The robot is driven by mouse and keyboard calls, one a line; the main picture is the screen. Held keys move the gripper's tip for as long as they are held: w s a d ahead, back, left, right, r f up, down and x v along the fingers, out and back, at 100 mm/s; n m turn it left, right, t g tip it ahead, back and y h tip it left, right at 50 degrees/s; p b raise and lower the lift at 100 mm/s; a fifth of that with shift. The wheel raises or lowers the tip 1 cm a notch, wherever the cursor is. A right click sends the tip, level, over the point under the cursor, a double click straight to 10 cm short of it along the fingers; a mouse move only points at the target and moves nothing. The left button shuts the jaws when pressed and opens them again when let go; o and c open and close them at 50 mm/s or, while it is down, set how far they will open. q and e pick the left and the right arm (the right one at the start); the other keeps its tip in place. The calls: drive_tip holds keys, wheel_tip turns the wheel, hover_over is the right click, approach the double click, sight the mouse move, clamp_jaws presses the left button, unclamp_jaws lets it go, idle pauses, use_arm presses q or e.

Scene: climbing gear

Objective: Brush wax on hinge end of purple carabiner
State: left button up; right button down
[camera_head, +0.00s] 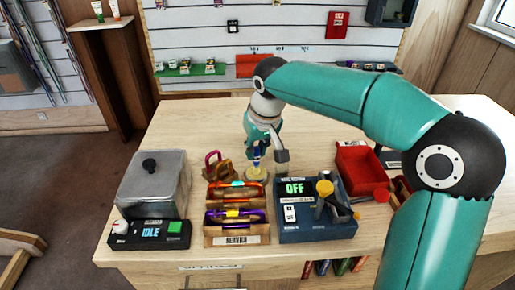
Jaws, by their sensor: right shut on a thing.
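My right gripper (259,143) points down over the back middle of the workbench. It is shut on a small upright tool with a blue and yellow part, seemingly a brush (257,155). The brush's lower end is at a round, pale, shallow pot (257,176); I cannot tell whether it touches what is inside. A purple carabiner (236,217), with yellow on it, lies in the front part of a wooden rack labelled SERVICE (236,240). Its hinge end is too small to make out. My left gripper is not in view.
Orange carabiners (235,184) lie farther back in the rack, near a wooden block with a magenta loop (212,158). A grey lidded box (153,184) with an IDLE display stands left. A blue tool unit (318,228) reading OFF and a red bin (361,167) stand right.

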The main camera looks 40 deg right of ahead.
idle(0.3)
wheel_tip(320, 180, up, 7)
drive_tip(key=p, duration=0.6)
drive_tip(key=shift+f, duration=0.1)
idle(0.8)
